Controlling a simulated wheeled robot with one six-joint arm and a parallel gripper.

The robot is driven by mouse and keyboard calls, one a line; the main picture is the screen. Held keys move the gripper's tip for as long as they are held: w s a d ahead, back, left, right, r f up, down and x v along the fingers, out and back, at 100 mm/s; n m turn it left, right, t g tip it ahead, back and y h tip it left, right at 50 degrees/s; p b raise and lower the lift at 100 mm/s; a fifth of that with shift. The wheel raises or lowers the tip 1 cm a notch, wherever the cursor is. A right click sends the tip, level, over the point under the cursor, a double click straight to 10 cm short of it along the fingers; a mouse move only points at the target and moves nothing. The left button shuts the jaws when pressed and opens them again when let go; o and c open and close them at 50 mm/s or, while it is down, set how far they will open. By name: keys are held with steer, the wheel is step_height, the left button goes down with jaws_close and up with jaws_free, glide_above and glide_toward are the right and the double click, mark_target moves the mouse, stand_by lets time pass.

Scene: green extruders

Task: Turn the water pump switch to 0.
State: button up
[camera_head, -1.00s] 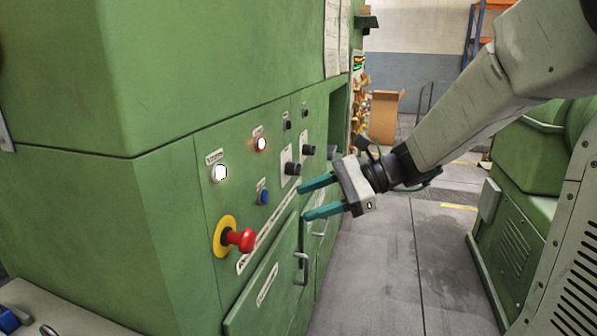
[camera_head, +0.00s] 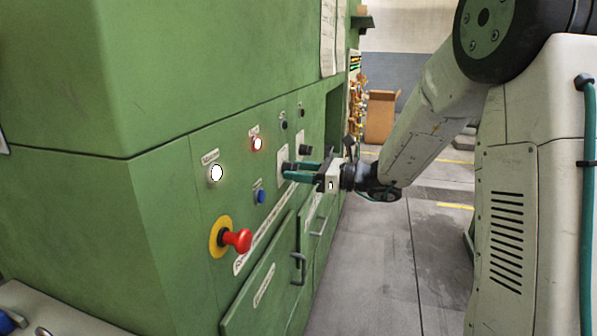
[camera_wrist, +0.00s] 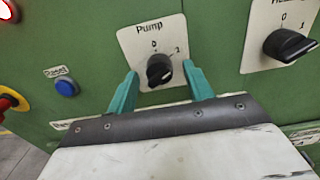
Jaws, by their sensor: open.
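The water pump switch (camera_wrist: 159,70) is a black rotary knob on a white plate marked "Pump", with 0 above it and 1 to its upper right. Its handle lies slanted, its right end toward the 1 side. My gripper (camera_wrist: 160,76) is open, with one teal finger on each side of the knob. I cannot tell whether either finger touches it. In the head view my gripper (camera_head: 285,171) is at the green panel, its fingers hiding most of the pump knob.
A second black switch (camera_wrist: 289,45) is right of the pump switch. A blue button (camera_head: 261,196), a lit white button (camera_head: 216,173), a lit red button (camera_head: 257,143) and a red emergency stop (camera_head: 238,240) are left of my gripper. A door handle (camera_head: 298,268) sticks out below.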

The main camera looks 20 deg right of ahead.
steer(key=shift+w+a, duration=0.1)
steer(key=shift+a, duration=0.05)
steer(key=c, duration=1)
steer(key=shift+o, duration=0.2)
steer(key=shift+n, duration=0.3)
steer(key=n, duration=1.1)
steer(key=shift+n, duration=0.3)
steer(key=o, duration=1)
steer(key=shift+c, duration=0.2)
